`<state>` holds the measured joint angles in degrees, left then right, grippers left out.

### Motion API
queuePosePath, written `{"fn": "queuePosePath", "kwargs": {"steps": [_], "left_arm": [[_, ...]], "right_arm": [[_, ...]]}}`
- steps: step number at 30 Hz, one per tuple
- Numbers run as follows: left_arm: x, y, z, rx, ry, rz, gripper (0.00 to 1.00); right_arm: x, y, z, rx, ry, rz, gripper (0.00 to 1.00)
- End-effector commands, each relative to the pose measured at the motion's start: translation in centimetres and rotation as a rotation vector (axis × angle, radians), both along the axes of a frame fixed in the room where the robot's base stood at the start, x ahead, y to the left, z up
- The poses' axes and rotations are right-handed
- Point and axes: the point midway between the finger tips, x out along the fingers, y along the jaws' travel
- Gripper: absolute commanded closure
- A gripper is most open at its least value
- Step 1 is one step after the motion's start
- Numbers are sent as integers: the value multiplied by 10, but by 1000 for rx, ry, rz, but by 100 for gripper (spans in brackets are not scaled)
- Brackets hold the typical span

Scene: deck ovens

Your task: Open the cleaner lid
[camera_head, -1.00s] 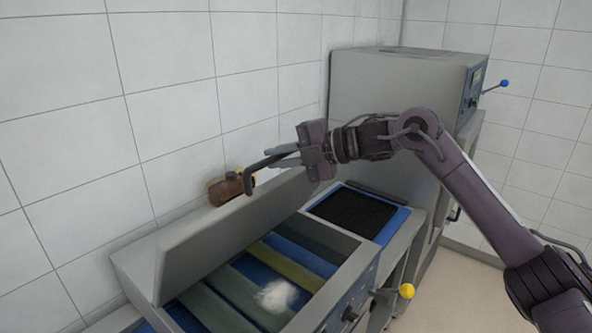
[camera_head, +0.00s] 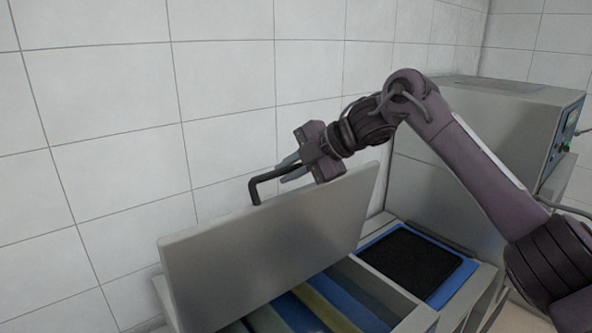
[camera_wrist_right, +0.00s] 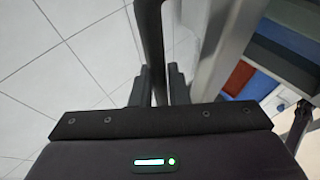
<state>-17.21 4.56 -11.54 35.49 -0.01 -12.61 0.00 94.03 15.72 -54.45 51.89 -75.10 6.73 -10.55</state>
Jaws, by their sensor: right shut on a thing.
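The cleaner lid (camera_head: 270,250) is a flat grey panel, raised and standing steeply above the open cleaner box. Its black bar handle (camera_head: 256,187) sticks out past the lid's top edge. My right gripper (camera_head: 285,168) is at the lid's top edge, shut on the handle. In the right wrist view, the handle (camera_wrist_right: 151,35) runs down between the fingers (camera_wrist_right: 157,86), with the lid's edge (camera_wrist_right: 222,45) to the right. My left gripper is not in view.
Blue and olive strips (camera_head: 310,305) line the open box. A blue-framed black pad (camera_head: 410,262) lies to its right. A grey oven-like unit (camera_head: 480,130) stands at the right. The tiled wall (camera_head: 110,130) is close behind the lid.

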Motion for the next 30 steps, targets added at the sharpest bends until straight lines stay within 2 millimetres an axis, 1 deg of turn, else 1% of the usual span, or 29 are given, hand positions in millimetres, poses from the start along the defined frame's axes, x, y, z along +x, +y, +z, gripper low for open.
{"fn": "queuePosePath", "kwargs": {"steps": [1,8,9,12,13,19,22,26,30], "left_arm": [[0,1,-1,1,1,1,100],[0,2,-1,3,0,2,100],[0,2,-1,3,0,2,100],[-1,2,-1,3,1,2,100],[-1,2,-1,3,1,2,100],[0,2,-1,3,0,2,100],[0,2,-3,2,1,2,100],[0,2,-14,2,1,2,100],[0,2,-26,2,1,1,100]], "right_arm": [[-1,-1,-9,-14,12,-1,100],[-1,-1,-9,-14,13,0,100],[-1,-1,-10,-15,13,0,80],[-1,-1,-9,-12,11,0,67],[-1,-1,-8,-11,11,1,64],[-1,-1,-6,-8,8,0,64],[-1,-4,-4,-8,6,0,64],[-6,-16,5,-6,3,-1,64],[-13,-34,20,-7,2,-2,64]]}}
